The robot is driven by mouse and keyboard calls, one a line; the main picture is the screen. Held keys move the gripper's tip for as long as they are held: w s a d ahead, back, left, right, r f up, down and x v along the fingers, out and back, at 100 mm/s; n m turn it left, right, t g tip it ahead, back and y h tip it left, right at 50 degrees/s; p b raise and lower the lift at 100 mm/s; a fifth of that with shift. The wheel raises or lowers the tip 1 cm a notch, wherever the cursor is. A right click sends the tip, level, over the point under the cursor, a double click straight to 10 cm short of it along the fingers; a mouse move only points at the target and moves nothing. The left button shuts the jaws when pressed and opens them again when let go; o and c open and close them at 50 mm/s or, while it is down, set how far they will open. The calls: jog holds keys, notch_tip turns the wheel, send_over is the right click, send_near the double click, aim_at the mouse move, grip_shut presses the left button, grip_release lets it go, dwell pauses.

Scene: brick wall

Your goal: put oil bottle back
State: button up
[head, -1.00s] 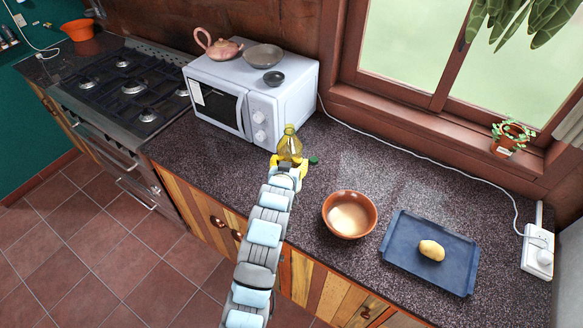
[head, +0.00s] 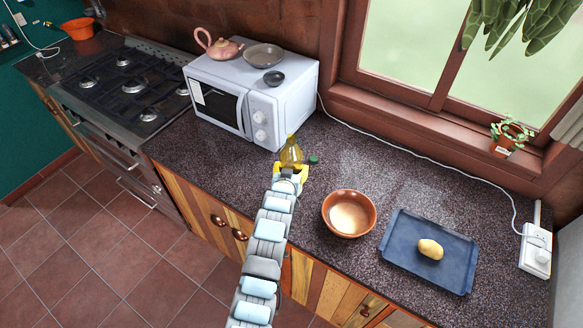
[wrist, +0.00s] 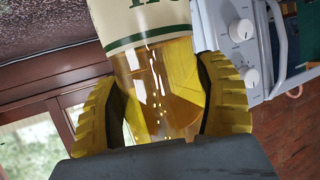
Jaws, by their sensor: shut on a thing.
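The oil bottle (head: 291,152), yellowish and see-through, is upright over the counter in front of the microwave in the head view. My gripper (head: 289,172) is shut on it, with yellow fingers on either side. In the wrist view the bottle (wrist: 160,85) lies between the two ribbed yellow fingers, and a cream label with a green band shows. The bottle's base is hidden behind my gripper in the head view, so I cannot tell whether it touches the counter.
The white microwave (head: 251,98) stands behind, carrying a teapot (head: 220,47) and two bowls. The stove (head: 125,90) is at left. A brown bowl (head: 349,213) and a blue tray (head: 430,251) with a potato (head: 430,249) are at right. Counter behind the bowl is clear.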

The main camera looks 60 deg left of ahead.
jog(key=o, duration=1.2)
jog(key=shift+r, duration=0.15)
jog(key=b+v, duration=0.1)
jog(key=v, duration=1)
jog(key=shift+s+d, duration=0.2)
jog(key=shift+d, duration=0.15)
jog(key=shift+r, duration=0.1)
